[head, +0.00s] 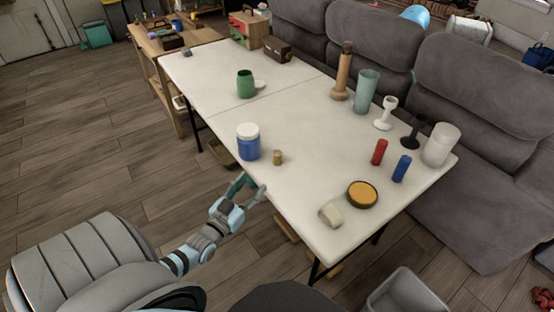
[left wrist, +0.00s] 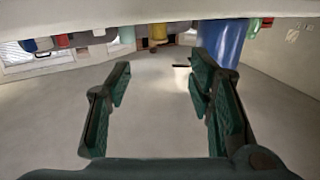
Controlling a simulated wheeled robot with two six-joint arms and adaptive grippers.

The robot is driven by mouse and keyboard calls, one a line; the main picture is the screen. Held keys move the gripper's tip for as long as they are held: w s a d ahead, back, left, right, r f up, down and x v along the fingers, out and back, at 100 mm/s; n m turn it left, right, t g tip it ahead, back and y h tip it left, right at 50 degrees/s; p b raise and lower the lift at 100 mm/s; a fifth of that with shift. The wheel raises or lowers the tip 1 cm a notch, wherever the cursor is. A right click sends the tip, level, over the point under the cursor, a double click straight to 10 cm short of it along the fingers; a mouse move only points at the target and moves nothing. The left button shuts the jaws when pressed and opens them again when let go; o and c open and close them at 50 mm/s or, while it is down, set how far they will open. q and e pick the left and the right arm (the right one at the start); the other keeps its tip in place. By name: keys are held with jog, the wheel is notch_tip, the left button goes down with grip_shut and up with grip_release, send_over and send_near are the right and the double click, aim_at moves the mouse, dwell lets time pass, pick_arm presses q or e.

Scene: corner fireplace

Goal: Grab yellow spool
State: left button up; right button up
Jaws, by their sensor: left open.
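The yellow spool (head: 277,157) is a small tan-yellow cylinder standing upright on the white table (head: 310,125) near its front-left edge. It stands just right of a blue jar with a white lid (head: 248,147). In the left wrist view, which appears upside down, a small yellow cylinder, apparently the spool (left wrist: 157,32), shows at the top beyond the fingers, with the blue jar (left wrist: 220,42) beside it. My left gripper (head: 252,189) is open and empty at the table's front edge, short of the spool and apart from it. My right gripper is not in view.
A round yellow-topped tin (head: 362,194), a pale tipped cup (head: 330,214), and red (head: 379,151) and blue (head: 401,168) cylinders stand to the right. A green mug (head: 245,84) is farther back. The table's middle is clear. A grey sofa (head: 475,95) borders the far side.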

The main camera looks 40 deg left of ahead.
pick_arm(q)
jog(key=b, duration=0.2)
send_near(275, 157)
jog(key=w, duration=0.4)
jog(key=shift+a+f, duration=0.1)
jog(key=shift+a, duration=0.15)
jog(key=w+b, duration=0.2)
jog(key=w, duration=0.1)
jog(key=w+b, duration=0.1)
jog(key=w, duration=0.1)
jog(key=shift+a, duration=0.35)
jog(key=shift+w+r, duration=0.15)
jog(key=shift+r, duration=0.1)
jog(key=c, duration=0.9)
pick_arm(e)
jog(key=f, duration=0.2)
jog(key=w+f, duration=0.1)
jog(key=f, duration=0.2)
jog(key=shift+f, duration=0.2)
